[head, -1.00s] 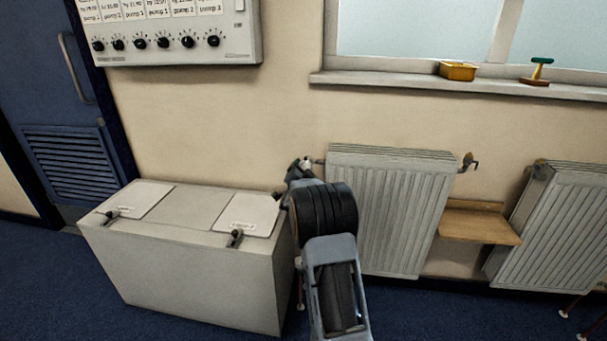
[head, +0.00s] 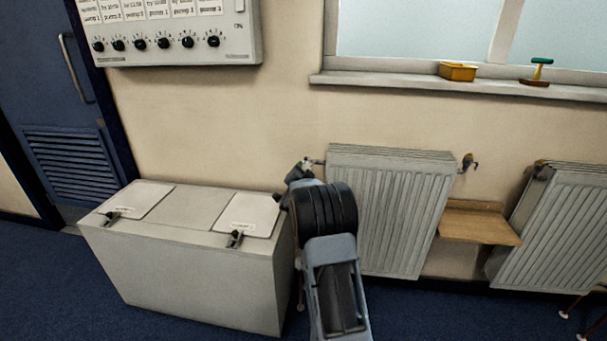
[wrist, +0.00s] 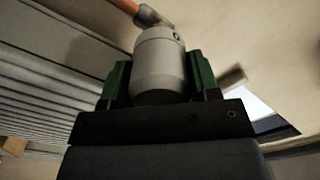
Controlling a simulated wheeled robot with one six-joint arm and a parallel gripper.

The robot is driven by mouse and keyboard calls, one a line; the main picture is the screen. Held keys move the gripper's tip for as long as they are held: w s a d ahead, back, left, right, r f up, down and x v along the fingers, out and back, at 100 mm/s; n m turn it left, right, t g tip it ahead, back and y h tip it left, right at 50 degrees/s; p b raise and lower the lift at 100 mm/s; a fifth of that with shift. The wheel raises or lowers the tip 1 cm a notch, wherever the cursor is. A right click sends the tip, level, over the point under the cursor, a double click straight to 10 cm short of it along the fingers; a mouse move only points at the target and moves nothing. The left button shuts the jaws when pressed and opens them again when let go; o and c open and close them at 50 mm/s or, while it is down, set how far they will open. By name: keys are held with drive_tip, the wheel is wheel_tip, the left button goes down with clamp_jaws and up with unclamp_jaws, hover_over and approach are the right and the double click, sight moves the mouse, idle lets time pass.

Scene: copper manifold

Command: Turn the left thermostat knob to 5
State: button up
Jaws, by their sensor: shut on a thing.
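The left thermostat knob (wrist: 158,52) is a pale grey-white cylinder in the wrist view, with a small dark mark near its far end. A copper-coloured pipe with a metal fitting (wrist: 150,16) lies beyond it. My gripper (wrist: 160,80) has green finger pads, one on each side of the knob, and is shut on it. In the head view my gripper (head: 299,171) is at the upper left corner of the left radiator (head: 390,210), and my arm mostly hides the knob. The number the knob is set to cannot be read.
A pale box (head: 190,280) with two lids stands left of my arm. A wooden shelf (head: 478,226) sits between the left radiator and a second radiator (head: 550,225). A control panel (head: 170,55) hangs above, and a windowsill (head: 400,84) runs above the radiators.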

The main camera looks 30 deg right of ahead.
drive_tip(key=n+p, duration=0.1)
drive_tip(key=n, duration=0.4)
drive_tip(key=shift+r+n+p, duration=0.15)
drive_tip(key=shift+n+p, duration=0.15)
drive_tip(key=n+p, duration=0.2)
drive_tip(key=n, duration=0.4)
idle(0.4)
drive_tip(key=o, duration=0.9)
drive_tip(key=shift+p+v, duration=0.65)
drive_tip(key=shift+v, duration=6.25)
